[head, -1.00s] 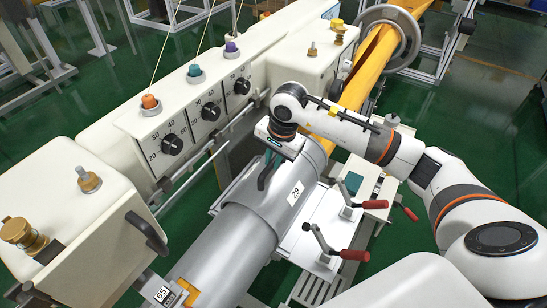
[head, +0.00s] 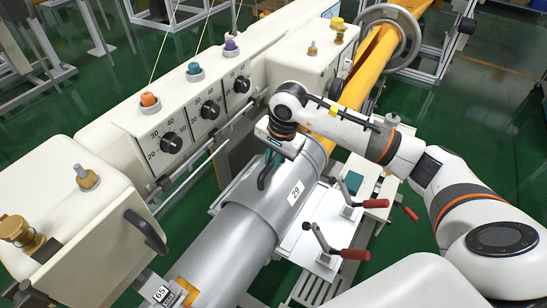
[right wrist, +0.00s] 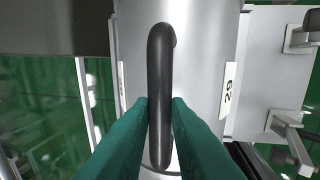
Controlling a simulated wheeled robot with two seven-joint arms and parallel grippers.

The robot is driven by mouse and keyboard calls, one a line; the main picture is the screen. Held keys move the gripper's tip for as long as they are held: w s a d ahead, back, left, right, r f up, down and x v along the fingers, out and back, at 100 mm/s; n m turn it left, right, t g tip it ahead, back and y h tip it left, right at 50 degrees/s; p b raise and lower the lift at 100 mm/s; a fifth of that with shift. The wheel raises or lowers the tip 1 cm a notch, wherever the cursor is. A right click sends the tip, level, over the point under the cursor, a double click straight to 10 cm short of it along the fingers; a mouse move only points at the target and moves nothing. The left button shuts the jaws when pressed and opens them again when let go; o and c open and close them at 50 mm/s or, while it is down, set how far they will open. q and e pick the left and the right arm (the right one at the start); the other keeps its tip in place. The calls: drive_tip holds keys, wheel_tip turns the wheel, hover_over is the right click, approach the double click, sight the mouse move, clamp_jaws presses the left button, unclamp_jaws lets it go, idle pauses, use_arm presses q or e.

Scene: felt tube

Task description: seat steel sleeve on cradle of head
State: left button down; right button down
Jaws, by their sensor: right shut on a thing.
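The steel sleeve (head: 285,195) is a large grey cylinder with a white label reading 29. It lies over the white cradle (head: 293,240) in the middle of the head view; whether it rests fully on it I cannot tell. A black handle (right wrist: 161,90) stands on top of the sleeve. My right gripper (head: 268,165) reaches down from above and is shut on this handle. Its green fingers (right wrist: 160,110) lie on both sides of the handle in the right wrist view. My left gripper does not show.
A cream machine (head: 200,105) with black dials and coloured bobbins runs along the left. A long grey tube (head: 215,262) extends toward the front. Clamps with red handles (head: 354,254) stand right of the sleeve. A yellow part (head: 372,58) lies behind my right arm.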

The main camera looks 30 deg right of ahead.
idle(0.6)
drive_tip(key=c, duration=1.3)
unclamp_jaws()
drive_tip(key=shift+f, duration=0.15)
wheel_tip(320, 180, up, 12)
drive_tip(key=s+d+b, duration=0.1)
drive_tip(key=s+b, duration=0.1)
drive_tip(key=b, duration=0.2)
